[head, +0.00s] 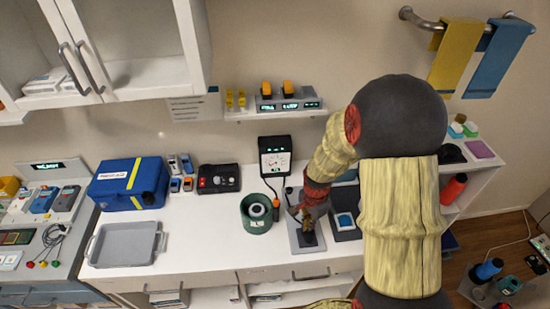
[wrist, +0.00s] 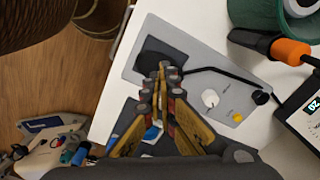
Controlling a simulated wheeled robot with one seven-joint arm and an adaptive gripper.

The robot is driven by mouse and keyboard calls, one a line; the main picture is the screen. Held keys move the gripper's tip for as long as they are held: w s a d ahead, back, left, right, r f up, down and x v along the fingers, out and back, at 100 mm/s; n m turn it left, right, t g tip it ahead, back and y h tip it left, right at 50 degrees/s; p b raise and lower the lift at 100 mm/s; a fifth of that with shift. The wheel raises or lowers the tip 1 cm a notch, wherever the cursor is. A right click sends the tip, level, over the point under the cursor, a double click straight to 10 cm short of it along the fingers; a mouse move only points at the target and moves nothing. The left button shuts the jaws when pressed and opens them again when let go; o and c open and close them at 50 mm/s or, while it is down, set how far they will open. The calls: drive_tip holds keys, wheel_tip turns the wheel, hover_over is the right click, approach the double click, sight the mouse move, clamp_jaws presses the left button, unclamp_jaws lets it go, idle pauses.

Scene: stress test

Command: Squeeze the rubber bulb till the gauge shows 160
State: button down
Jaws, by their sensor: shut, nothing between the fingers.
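I cannot tell the rubber bulb from the dark pad; my fingers hide part of that spot. My gripper (wrist: 161,78) is shut and empty over the pad; it also shows in the head view (head: 304,219).
A green round container (head: 257,225) stands left of the plate, with an orange-and-black tool (wrist: 272,46) beside it. A black device (head: 219,179), a blue case (head: 128,184) and a grey tray (head: 125,260) are further left. The counter's front edge is close.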

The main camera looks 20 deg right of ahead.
drive_tip(key=shift+f, duration=0.15)
idle(1.3)
idle(0.5)
drive_tip(key=shift+r, duration=0.2)
idle(0.9)
drive_tip(key=shift+f, duration=0.15)
idle(0.5)
drive_tip(key=shift+f+b, duration=0.65)
drive_tip(key=shift+f, duration=0.45)
drive_tip(key=shift+r+p, duration=0.9)
drive_tip(key=shift+r, duration=0.35)
